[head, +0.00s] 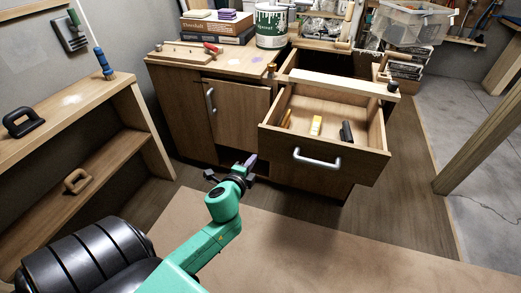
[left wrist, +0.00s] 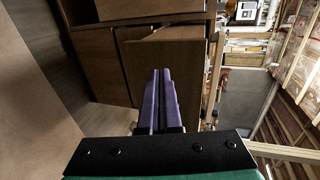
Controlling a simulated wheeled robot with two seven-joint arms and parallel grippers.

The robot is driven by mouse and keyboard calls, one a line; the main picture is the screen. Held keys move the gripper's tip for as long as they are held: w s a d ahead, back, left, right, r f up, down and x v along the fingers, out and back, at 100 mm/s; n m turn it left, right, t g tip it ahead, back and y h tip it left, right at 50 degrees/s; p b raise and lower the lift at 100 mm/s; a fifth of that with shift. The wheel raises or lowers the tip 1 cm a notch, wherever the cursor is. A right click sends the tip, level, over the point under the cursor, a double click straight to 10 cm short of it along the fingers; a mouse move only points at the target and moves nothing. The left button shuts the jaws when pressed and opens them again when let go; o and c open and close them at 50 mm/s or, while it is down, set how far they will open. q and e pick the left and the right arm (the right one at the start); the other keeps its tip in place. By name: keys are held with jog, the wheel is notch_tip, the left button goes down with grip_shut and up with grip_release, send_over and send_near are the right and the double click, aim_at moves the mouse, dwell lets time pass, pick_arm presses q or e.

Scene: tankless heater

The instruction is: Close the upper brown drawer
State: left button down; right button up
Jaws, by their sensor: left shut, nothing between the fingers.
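The upper brown drawer (head: 325,157) stands pulled out of the brown cabinet (head: 181,108), at the right of the head view. It has a silver bar handle (head: 317,158) on its front. A few small items, one yellow and one black, lie inside it. My left gripper (head: 249,162) is shut and empty, in front of the cabinet and to the left of the drawer front. In the left wrist view, its purple fingers (left wrist: 160,100) lie together, with a brown panel (left wrist: 165,70) behind them that looks like the drawer front. Contact cannot be told. My right gripper is not in view.
A cabinet door with a silver handle (head: 211,100) is left of the drawer. A paint can (head: 271,27) and books (head: 216,27) stand on the cabinet top. A wooden shelf (head: 75,120) stands at the left. A wooden beam (head: 487,137) slants at the right.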

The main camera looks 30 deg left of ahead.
aim_at(263, 143)
pick_arm(q)
jog(key=x, duration=0.5)
jog(key=r+x, duration=0.1)
jog(key=x, duration=0.2)
jog(key=shift+w, duration=0.3)
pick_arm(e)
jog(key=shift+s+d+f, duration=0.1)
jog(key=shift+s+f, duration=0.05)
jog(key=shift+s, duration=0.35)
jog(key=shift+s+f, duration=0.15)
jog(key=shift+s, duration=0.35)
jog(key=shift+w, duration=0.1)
pick_arm(q)
jog(key=shift+w, duration=0.1)
